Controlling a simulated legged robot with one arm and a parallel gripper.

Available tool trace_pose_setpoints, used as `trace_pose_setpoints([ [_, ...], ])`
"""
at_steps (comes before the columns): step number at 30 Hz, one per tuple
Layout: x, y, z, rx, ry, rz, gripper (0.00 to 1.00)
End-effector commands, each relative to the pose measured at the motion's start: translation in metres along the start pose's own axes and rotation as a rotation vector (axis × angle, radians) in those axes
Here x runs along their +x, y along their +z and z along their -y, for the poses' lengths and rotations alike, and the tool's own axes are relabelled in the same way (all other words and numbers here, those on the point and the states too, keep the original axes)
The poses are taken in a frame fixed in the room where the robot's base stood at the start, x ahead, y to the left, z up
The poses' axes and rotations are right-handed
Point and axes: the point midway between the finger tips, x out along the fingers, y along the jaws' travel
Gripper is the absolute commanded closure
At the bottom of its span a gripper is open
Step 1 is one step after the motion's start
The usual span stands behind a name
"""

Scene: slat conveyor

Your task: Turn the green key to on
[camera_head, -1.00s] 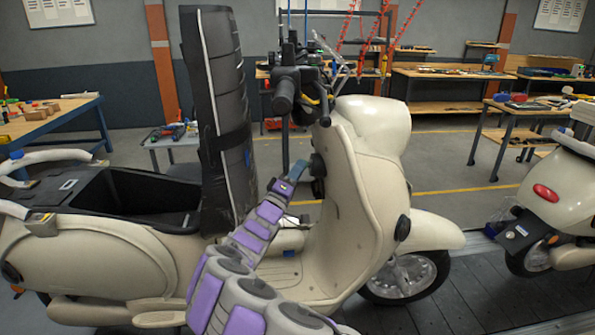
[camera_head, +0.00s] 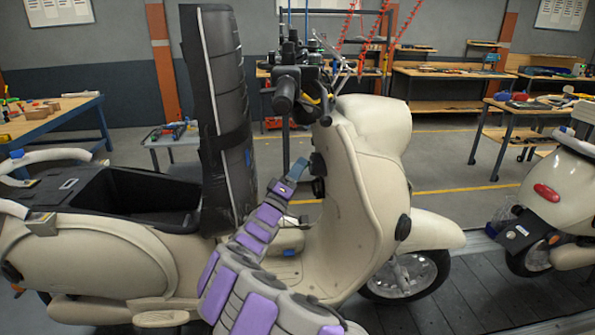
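A cream scooter (camera_head: 368,190) stands side-on in the middle of the view. A dark round ignition area (camera_head: 318,164) sits on the inner side of its front shield, below the handlebar. My purple and grey arm reaches up from the bottom. My gripper (camera_head: 303,166), small and blue-grey, is at its end, close beside the ignition area. I cannot tell whether it touches anything. No green key can be made out; it may be hidden by the gripper or too small. The gripper's fingers are too small to show whether they are open or shut.
A tall black padded seat (camera_head: 222,120) stands upright left of the arm, beside the open dark storage bin (camera_head: 135,195). The handlebar grip (camera_head: 284,95) is just above the gripper. A second scooter (camera_head: 560,195) stands at the right on the slat conveyor (camera_head: 480,290). Workbenches line the back.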

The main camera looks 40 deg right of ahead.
Motion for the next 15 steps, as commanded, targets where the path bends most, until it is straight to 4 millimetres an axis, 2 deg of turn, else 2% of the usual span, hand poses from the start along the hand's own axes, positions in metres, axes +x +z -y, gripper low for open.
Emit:
trace_pose_setpoints([
  [8,-0.003,-0.001,0.000,0.000,-0.001,0.000,0.61],
  [15,-0.030,-0.002,0.001,-0.003,-0.005,-0.003,0.61],
])
